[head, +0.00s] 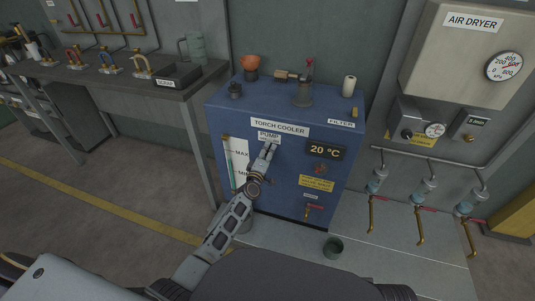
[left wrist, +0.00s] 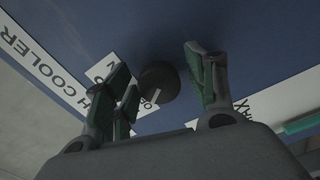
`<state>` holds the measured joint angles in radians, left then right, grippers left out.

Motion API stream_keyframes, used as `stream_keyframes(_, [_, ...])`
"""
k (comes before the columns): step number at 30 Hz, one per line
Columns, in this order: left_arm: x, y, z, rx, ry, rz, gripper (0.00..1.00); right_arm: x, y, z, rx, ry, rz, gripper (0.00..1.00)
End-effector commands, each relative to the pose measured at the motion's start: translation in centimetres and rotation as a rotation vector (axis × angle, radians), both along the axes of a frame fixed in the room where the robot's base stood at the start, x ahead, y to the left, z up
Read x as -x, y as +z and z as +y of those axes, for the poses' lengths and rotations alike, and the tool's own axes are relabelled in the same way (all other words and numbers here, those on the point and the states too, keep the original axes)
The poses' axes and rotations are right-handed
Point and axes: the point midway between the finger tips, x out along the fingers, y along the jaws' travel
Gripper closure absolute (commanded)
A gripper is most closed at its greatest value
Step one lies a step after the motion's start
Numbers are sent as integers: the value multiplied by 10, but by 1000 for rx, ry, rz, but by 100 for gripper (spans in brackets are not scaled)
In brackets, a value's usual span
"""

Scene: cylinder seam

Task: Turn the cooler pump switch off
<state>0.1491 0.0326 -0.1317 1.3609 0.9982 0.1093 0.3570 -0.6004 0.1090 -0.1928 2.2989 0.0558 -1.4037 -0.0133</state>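The blue torch cooler (head: 285,165) stands against the wall in the head view. Its PUMP label (head: 268,135) is on the upper front. The pump switch shows in the left wrist view as a round dark knob (left wrist: 158,82) with a pale pointer mark. Part of a white label beside it is hidden by a finger. In the head view my left gripper (head: 269,150) is at the front panel just below the PUMP label and hides the knob. In the left wrist view its green-padded fingers (left wrist: 165,85) are open on either side of the knob, with a gap on the right. My right gripper is not visible.
The cooler's front also has a temperature display (head: 325,150), a level gauge (head: 236,163) and a red-handled tap (head: 313,208). Pipes with valves (head: 425,185) are at right.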

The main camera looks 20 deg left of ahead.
Motion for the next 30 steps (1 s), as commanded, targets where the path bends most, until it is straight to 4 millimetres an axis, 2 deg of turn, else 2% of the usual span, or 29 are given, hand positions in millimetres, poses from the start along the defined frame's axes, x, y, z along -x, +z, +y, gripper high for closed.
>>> stream_keyframes(16, [4,1,-1,-1,-1,-2,40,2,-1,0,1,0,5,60])
stream_keyframes(30, [38,0,1,-1,0,-1,40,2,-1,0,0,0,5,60])
